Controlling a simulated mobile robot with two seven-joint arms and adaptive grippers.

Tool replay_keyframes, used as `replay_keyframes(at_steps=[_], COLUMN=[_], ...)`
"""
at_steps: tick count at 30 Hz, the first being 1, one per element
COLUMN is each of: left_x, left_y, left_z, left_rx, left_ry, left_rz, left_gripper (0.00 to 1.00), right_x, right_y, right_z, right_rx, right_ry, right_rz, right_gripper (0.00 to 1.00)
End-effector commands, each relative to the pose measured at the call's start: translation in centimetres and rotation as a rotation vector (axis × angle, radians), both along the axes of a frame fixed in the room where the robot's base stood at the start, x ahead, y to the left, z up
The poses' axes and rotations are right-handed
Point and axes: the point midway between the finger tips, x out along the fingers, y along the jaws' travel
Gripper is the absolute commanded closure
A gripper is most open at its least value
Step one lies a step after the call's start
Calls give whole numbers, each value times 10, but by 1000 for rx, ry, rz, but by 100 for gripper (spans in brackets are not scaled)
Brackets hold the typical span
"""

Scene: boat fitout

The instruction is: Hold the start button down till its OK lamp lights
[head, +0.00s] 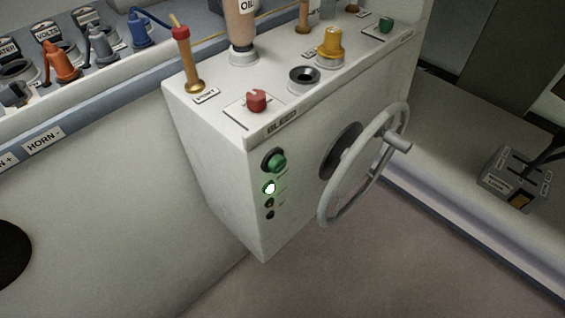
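A white console (215,150) stands in the middle of the head view. On its front face, near the left edge, is a round green push button (278,162) in a dark collar; I take it for the start button, though its label is too small to read. Just below it a lamp (269,188) glows bright white with a green rim. Its label cannot be read, so I cannot confirm it says OK. Smaller unlit dark fittings (269,203) sit under it. Nothing touches the button. Neither gripper is in view.
A grey steering wheel (328,205) with a knob juts from the front face, right of the button. On top are a red knob (257,101), a brass lever (188,70), an OIL bottle (242,25) and a yellow fitting (330,48). A control box (500,185) stands right.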

Motion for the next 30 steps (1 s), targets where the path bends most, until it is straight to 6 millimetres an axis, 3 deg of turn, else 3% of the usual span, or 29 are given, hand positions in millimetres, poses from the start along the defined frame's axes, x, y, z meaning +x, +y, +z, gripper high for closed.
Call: replay_keyframes(at_steps=[9,10,12,13,30], left_x=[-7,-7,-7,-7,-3], left_y=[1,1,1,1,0], left_z=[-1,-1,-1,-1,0], left_rx=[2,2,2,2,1], left_ry=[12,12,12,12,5], left_rz=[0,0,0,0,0], left_gripper=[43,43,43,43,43], right_x=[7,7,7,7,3], right_y=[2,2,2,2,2], right_z=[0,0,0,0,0], right_rx=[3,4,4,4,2], right_ry=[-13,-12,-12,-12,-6], right_rz=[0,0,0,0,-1], right_gripper=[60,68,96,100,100])
